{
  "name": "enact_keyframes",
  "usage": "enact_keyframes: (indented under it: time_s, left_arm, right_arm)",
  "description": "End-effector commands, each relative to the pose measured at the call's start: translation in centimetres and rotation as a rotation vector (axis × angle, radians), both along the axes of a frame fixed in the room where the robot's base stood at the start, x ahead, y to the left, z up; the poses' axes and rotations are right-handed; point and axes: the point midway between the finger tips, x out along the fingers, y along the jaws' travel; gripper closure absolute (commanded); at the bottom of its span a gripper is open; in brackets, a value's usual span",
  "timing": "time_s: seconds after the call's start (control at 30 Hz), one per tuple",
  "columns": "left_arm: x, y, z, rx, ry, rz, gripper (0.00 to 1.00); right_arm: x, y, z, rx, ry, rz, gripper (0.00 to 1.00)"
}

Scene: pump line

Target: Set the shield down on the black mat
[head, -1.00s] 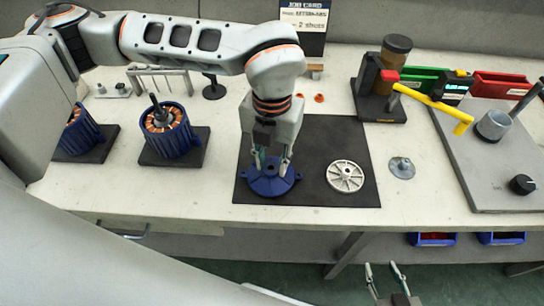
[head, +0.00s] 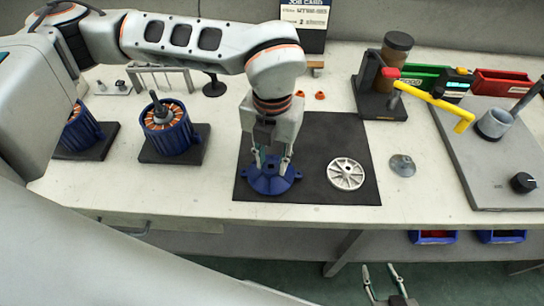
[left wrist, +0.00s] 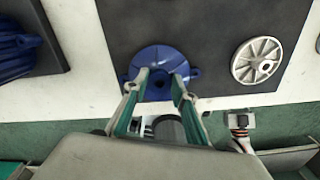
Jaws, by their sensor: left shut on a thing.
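The shield, a blue flanged disc with small ears and a hole in its middle (head: 268,185), is flat at the left part of the black mat (head: 325,151). It also shows in the left wrist view (left wrist: 158,58), over the mat's near edge. My left gripper (head: 271,168) reaches down from above, its fingers shut on the raised middle of the shield; these fingers also show in the left wrist view (left wrist: 162,76). I cannot tell whether the shield's underside fully touches the mat. My right gripper (head: 380,272) is open and empty, in front of the bench.
A silver spoked wheel (head: 346,174) lies on the mat, right of the shield. A small grey cone-shaped part (head: 402,165) is right of the mat. A blue motor housing with copper windings (head: 167,130) stands to the left. A grey board (head: 500,160) fills the right side.

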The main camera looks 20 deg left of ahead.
Motion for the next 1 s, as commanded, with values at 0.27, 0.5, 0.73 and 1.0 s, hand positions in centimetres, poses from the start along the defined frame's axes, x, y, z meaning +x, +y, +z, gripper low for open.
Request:
enact_keyframes:
  time_s: [0.27, 0.5, 0.73, 1.0]
  left_arm:
    - [-0.01, -0.01, -0.56, 0.000, 0.000, 0.000, 1.00]
    - [0.00, -0.01, -0.53, 0.000, -0.001, 0.000, 0.54]
    - [-0.01, 0.00, -0.58, 0.000, 0.000, 0.000, 0.46]
    - [0.00, 0.00, -0.57, 0.000, 0.000, 0.000, 0.46]
  right_arm:
    - [0.68, -0.12, 0.10, -0.001, -0.010, -0.002, 0.62]
    - [0.75, -0.19, 0.14, -0.003, -0.012, -0.002, 0.62]
    - [0.36, -0.18, -0.05, -0.002, -0.005, -0.002, 0.62]
    - [-0.18, -0.16, -0.31, -0.002, 0.004, -0.001, 0.62]
